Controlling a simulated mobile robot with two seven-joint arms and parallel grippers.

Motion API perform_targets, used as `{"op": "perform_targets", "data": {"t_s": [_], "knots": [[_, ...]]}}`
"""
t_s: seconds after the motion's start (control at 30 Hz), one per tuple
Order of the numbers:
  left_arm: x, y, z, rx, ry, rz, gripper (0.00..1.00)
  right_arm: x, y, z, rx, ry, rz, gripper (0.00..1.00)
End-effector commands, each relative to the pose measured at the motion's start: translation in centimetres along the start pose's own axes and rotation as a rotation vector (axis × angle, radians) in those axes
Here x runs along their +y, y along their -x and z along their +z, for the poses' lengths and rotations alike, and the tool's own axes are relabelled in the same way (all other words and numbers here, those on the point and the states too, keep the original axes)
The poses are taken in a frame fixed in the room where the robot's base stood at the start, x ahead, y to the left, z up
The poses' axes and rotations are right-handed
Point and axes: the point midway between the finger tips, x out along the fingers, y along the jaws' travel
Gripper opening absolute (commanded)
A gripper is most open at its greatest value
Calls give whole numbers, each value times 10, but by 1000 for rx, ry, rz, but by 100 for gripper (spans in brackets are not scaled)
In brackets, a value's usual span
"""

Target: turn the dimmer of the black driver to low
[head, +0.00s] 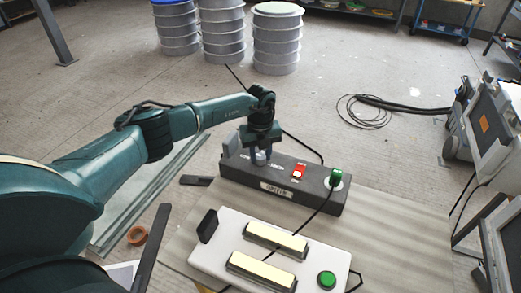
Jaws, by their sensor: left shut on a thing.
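The black driver (312,193) is a long dark box on the table, with a label on its front side. A grey round dimmer knob (261,159) sits on its top, left of the middle, with small white lettering on either side that is too small to read. My left gripper (261,153) comes down from above and is shut on the dimmer knob. The fingers partly hide the knob, so I cannot tell which way it points. My right gripper is not in view.
On the driver are a red switch (299,172) and a green knob-like part (336,178). In front stands a white lamp box (215,258) with two pale yellow bars and a green button (327,280). A black cable crosses between them. An orange tape roll (138,235) lies left.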

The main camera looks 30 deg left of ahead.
Motion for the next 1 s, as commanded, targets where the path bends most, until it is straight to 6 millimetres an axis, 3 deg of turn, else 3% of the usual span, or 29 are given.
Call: {"op": "perform_targets", "data": {"t_s": [0.4, 0.97, 1.0], "knots": [[0, 1, 0, -1, 198, 0, 9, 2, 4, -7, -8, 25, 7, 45], [0, 0, 0, -1, 228, -1, 9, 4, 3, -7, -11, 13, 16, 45], [0, 0, 0, -1, 228, -1, 33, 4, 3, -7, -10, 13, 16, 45]]}}
